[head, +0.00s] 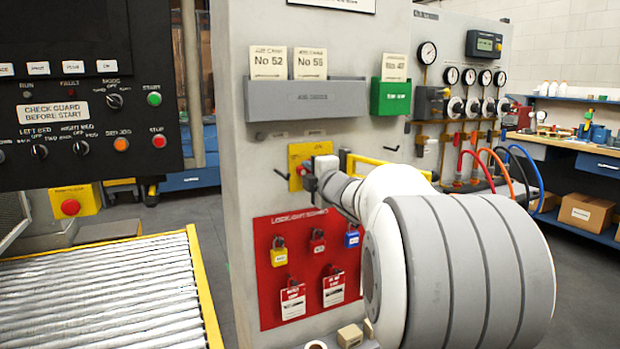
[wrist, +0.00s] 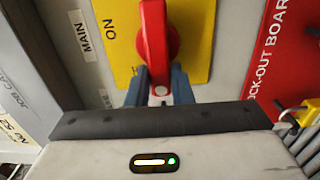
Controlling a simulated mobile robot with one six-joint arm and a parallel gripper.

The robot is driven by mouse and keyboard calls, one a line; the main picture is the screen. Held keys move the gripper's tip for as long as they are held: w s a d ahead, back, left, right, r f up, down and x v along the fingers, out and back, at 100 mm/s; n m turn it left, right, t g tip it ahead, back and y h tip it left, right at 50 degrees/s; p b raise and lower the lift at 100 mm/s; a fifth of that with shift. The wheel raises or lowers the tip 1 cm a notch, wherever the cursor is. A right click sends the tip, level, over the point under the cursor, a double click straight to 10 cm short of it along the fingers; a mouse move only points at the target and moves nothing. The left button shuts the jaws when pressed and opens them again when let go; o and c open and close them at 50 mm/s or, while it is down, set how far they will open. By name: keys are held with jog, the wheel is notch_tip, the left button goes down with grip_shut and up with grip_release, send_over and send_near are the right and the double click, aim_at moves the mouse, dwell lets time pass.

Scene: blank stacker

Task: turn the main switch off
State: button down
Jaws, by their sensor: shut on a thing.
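The main switch has a red handle (wrist: 155,40) on a yellow plate (wrist: 195,50), beside a "MAIN" label (wrist: 80,35). The word "ON" shows on the plate next to the handle. My arm and the gripper hide part of the plate and most of the handle there.
A red lock-out board (head: 268,300) with padlocks and tags hangs just below the switch. A grey card holder (head: 300,100) and a green holder (head: 390,98) are above. A roller conveyor (head: 110,290) and a black control panel (head: 80,130) stand at left.

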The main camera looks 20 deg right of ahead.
jog(key=shift+d+f, duration=0.1)
jog(key=shift+d, duration=0.05)
jog(key=c, duration=1.6)
grip_release()
jog(key=shift+d, duration=0.1)
jog(key=o, duration=0.3)
jog(key=s+p, duration=0.1)
jog(key=s, duration=0.6)
jog(key=shift+s, duration=0.35)
